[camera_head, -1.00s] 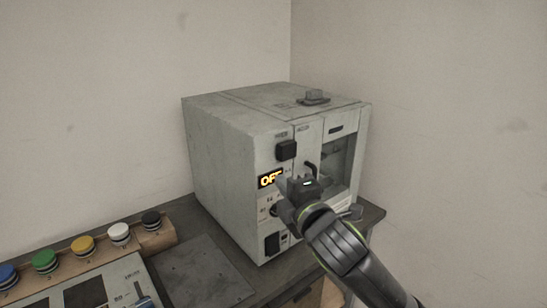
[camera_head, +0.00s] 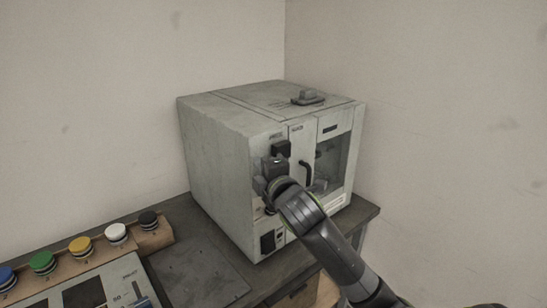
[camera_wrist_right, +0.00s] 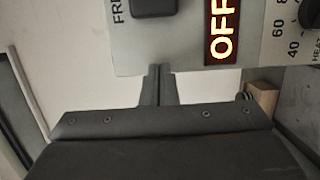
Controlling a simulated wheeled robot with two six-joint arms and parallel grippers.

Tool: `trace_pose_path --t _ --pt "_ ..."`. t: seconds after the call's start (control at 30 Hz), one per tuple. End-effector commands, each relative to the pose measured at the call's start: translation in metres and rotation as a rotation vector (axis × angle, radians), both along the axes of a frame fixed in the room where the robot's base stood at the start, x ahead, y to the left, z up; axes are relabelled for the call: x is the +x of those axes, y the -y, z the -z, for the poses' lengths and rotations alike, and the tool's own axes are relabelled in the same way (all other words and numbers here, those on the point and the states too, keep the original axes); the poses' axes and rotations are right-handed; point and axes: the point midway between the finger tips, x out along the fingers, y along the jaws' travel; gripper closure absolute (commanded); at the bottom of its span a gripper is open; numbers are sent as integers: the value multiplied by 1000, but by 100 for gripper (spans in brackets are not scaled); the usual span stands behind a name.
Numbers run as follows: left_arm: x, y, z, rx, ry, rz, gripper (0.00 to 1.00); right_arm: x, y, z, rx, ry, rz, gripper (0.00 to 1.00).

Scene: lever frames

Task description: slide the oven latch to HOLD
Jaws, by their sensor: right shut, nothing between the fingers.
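The oven (camera_head: 222,160) is a worn grey box standing on the bench. A black block (camera_head: 281,149), apparently the latch, sits high on its front panel. In the right wrist view this black block (camera_wrist_right: 153,5) is cut by the top edge, beside lettering that reads "FRE". My right gripper (camera_head: 273,168) is just below the block in the head view, in front of the panel. In the wrist view its fingertips (camera_wrist_right: 158,70) are together and empty, at the panel's edge and apart from the block. My left gripper is out of view.
The orange "OFF" display (camera_wrist_right: 222,30) and the heat dial (camera_wrist_right: 311,12) are near the block. The oven has a curved black door handle (camera_head: 306,172) and a lower black block (camera_head: 268,242). Several coloured knobs and a control box (camera_head: 122,277) stand to the left. Walls close in behind and right.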

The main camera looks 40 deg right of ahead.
Motion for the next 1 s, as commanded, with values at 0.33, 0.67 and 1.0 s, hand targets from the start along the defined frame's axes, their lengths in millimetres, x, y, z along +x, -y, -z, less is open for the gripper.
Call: trace_pose_path --t 0.33,0.67,1.0 --pt "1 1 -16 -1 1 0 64 6 36 -1 -2 0 2 100" --pt "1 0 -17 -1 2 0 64 6 40 0 0 1 0 100" --pt "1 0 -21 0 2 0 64 8 62 0 -5 -4 4 100"
